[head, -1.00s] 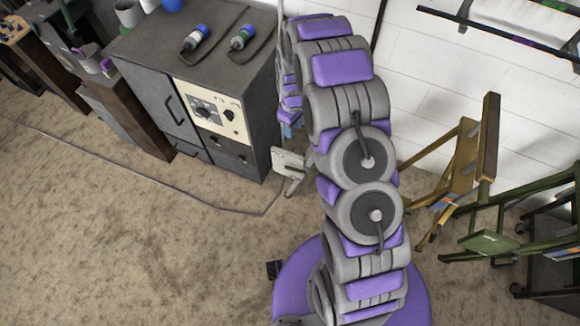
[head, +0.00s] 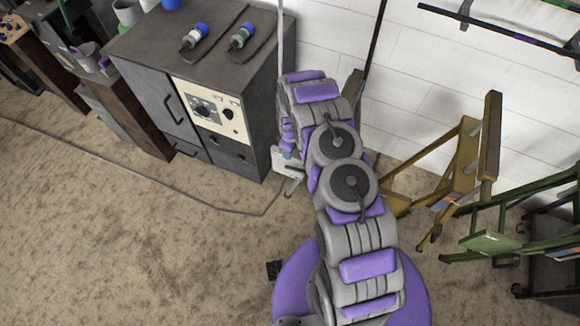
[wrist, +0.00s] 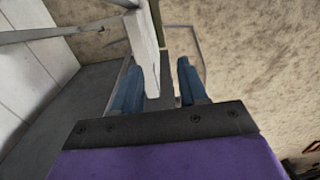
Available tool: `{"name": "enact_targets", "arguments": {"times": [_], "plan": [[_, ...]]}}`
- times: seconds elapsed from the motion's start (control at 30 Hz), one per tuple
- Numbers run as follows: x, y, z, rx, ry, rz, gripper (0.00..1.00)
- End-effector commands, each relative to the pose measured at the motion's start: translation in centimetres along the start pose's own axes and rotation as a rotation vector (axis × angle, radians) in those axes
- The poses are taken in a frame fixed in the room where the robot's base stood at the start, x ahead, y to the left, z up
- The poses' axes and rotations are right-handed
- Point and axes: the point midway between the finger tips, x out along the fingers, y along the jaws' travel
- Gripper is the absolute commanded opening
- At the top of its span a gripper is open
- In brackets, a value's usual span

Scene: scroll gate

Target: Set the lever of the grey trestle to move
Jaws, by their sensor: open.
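The grey trestle shows in the head view as a pale grey plate (head: 288,165) and foot beside the cabinet, mostly hidden behind my arm. In the wrist view a pale grey bar (wrist: 147,58) reaches down between the blue fingers of my gripper (wrist: 157,66), closer to the left finger. I cannot tell whether this bar is the lever or part of the frame, or whether it touches the finger. The gripper is open and holds nothing. No lever marking is readable.
A dark grey cabinet (head: 255,120) stands close on the left of my arm's end. A yellow-brown trestle (head: 465,160) and a green trestle (head: 490,243) stand to the right. A white wall (head: 430,75) is behind. A cable (head: 150,178) crosses the open carpet at left.

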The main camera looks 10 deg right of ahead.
Motion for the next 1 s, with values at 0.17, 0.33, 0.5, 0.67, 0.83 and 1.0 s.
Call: {"name": "enact_targets", "arguments": {"times": [0.17, 0.33, 0.5, 0.67, 0.83, 1.0], "plan": [[3.8, 0.0, 0.0, 0.0, 0.0, 0.0, 0.43], [6.9, -0.2, 0.1, 0.001, -0.002, -0.002, 0.43], [9.8, 0.0, 0.0, 0.001, 0.0, 0.0, 0.43], [12.1, -0.1, 0.1, 0.002, -0.002, -0.001, 0.43], [13.4, 0.0, 0.0, 0.001, 0.0, 0.001, 0.43], [13.8, 0.0, 0.0, 0.001, -0.001, 0.0, 0.43]]}}
